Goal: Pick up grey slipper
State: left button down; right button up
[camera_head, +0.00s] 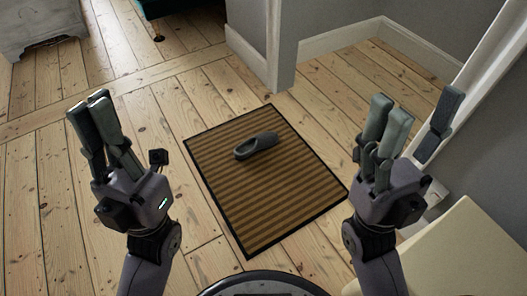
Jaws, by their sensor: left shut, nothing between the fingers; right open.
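A single grey slipper (256,146) lies on a brown striped mat (240,221) on the floor. It sits in the upper middle part of the mat. My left gripper (90,101) is raised to the left of the mat, shut and empty. My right gripper (415,108) is raised to the right of the mat, its fingers spread open and empty. Both grippers are apart from the slipper, and nothing hides it.
A wall corner (270,45) with a white skirting board stands just behind the mat. A grey cabinet (35,22) stands at the far left. A cream-coloured surface (465,255) is at the lower right. Bare floorboards left of the mat are clear.

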aim_at(267, 140)
jog(key=i+j+z, duration=0.1)
jog(key=z, duration=0.4)
jog(key=j+z, duration=0.15)
jog(key=z, duration=0.35)
jog(key=i+j+z, duration=0.1)
jog(key=z, duration=0.35)
jog(key=j+z, duration=0.2)
jog(key=j, duration=0.3)
jog(key=j+z, duration=0.2)
jog(key=j, duration=0.35)
jog(key=j+z, duration=0.2)
jog(key=j, duration=0.3)
jog(key=k+j+z, duration=0.2)
jog(key=j, duration=0.3)
jog(key=j+z, duration=0.2)
jog(key=j, duration=0.35)
jog(key=k+j+z, duration=0.2)
jog(key=j, duration=0.25)
jog(key=k+j, duration=0.1)
jog(key=j, duration=0.25)
jog(key=k+j, duration=0.1)
jog(key=j, duration=0.3)
jog(key=k+j, duration=0.15)
jog(key=j, duration=0.2)
jog(key=k+j, duration=0.1)
jog(key=j, duration=0.3)
jog(key=k+j, duration=0.1)
jog(key=j, duration=0.25)
